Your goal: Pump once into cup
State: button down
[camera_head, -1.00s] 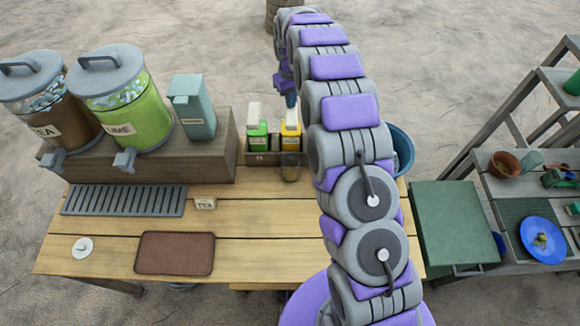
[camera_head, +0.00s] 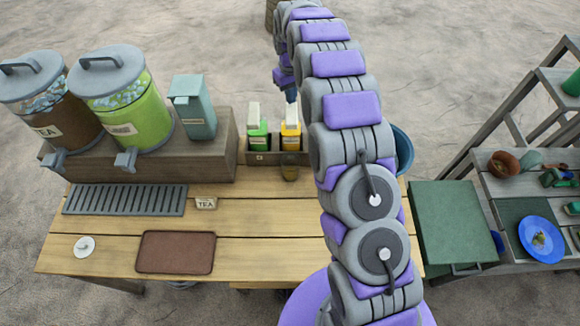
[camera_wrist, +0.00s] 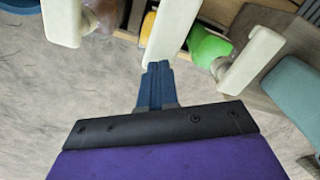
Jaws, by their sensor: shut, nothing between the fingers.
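A small clear cup (camera_head: 290,172) stands in front of the yellow bottle (camera_head: 291,142) and looks yellowish inside. The yellow bottle has a cream pump head (camera_head: 291,115), which also shows in the wrist view (camera_wrist: 176,25). A green bottle (camera_head: 258,142) with its own cream pump head (camera_head: 253,110) stands to its left. My gripper (camera_head: 291,97) is above the yellow bottle's pump head. In the wrist view its blue fingers (camera_wrist: 157,66) are shut and empty, and overlap the end of that pump head. I cannot tell whether they touch it. The cup is hidden in the wrist view.
A wooden holder (camera_head: 262,158) surrounds the bottles. Tea (camera_head: 62,115) and lime (camera_head: 140,112) dispensers and a blue-grey container (camera_head: 193,108) stand on the left. A drip grate (camera_head: 125,200), TEA sign (camera_head: 206,203) and brown tray (camera_head: 176,252) lie on the table. The front middle is clear.

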jog(key=shift+r+p, duration=1.15)
jog(key=shift+r, duration=1.85)
jog(key=shift+s+r, duration=0.1)
jog(key=s+d+r+m+b, duration=0.1)
jog(key=s+d+r, duration=0.2)
jog(key=s, duration=0.4)
jog(key=s+d+r+m+g+b, duration=0.1)
jog(key=s+d+r, duration=0.2)
jog(key=s, duration=0.5)
jog(key=s+d+r+m+b, duration=0.1)
jog(key=s+d+r, duration=0.2)
jog(key=s, duration=0.4)
jog(key=s+d+f+m+b, duration=0.1)
jog(key=s+d+f, duration=0.1)
jog(key=s, duration=1.2)
jog(key=s+d+f+m+b, duration=0.2)
jog(key=s, duration=1.1)
jog(key=shift+s+d+f+g, duration=0.25)
jog(key=shift+s+f+g, duration=0.05)
jog(key=shift+s+g, duration=0.1)
